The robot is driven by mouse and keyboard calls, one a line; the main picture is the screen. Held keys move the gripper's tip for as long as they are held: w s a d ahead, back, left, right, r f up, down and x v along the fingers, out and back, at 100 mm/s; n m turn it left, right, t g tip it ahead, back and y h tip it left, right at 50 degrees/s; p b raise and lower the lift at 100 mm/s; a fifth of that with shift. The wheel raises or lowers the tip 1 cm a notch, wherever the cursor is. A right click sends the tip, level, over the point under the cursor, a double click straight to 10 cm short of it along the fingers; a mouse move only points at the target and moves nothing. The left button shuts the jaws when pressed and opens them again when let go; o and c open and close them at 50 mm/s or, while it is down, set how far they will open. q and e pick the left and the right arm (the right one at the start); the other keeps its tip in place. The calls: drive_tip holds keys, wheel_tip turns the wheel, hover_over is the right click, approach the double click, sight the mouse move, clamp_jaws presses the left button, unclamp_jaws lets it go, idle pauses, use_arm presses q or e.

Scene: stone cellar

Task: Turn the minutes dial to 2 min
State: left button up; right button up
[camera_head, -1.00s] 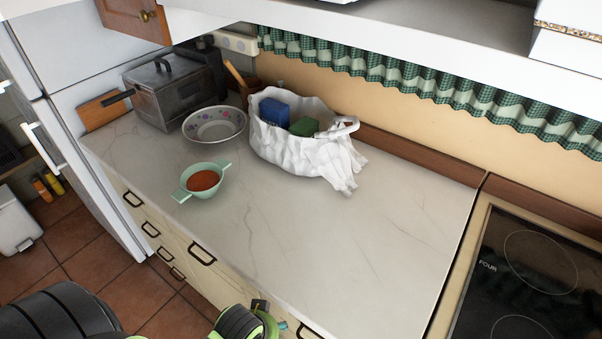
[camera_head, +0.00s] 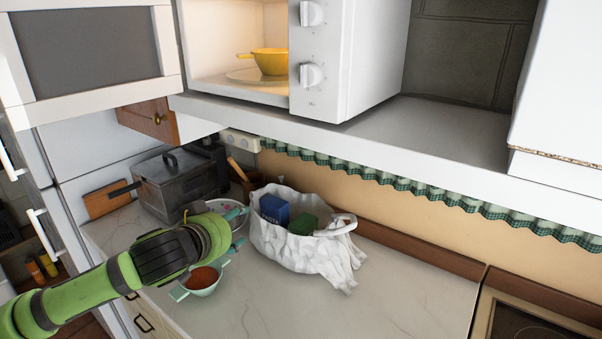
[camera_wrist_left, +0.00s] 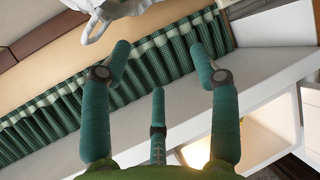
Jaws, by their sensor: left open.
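A white microwave (camera_head: 352,55) stands on the shelf at the top of the head view. Two white dials show on its front panel, an upper dial (camera_head: 311,14) and a lower dial (camera_head: 312,75). The marks around them are too small to read, so I cannot tell which is the minutes dial. My left gripper (camera_head: 238,222) is below and left of the dials, over the counter and apart from the microwave. In the left wrist view its teal fingers (camera_wrist_left: 160,62) are spread and empty. My right gripper is not in view.
The microwave door (camera_head: 85,50) stands open to the left. A yellow bowl (camera_head: 270,62) sits inside. The white shelf (camera_head: 440,135) juts out above the counter. Below are a white bag (camera_head: 290,245), a green bowl (camera_head: 203,281) and a metal box (camera_head: 170,188).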

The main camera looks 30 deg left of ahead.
use_arm(q)
drive_tip(key=w+d+r+t, duration=0.2)
drive_tip(key=w+r+t, duration=0.1)
drive_tip(key=r, duration=1.1)
drive_tip(key=t+h, duration=0.2)
drive_tip(key=h, duration=0.2)
approach(302, 73)
drive_tip(key=w, duration=0.3)
drive_tip(key=shift+m, duration=0.4)
drive_tip(key=shift+w+d+f+p, duration=0.15)
drive_tip(key=shift+w+p, duration=0.65)
drive_tip(key=shift+w, duration=0.9)
drive_tip(key=shift+w+d+f+p, duration=0.15)
drive_tip(key=shift+w+p, duration=0.6)
drive_tip(key=shift+w, duration=0.95)
drive_tip(key=shift+r, duration=0.1)
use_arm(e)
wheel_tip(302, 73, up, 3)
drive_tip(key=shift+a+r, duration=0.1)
use_arm(q)
drive_tip(key=c, duration=1.1)
drive_tip(key=shift+r, duration=0.1)
drive_tip(key=shift+c, duration=0.2)
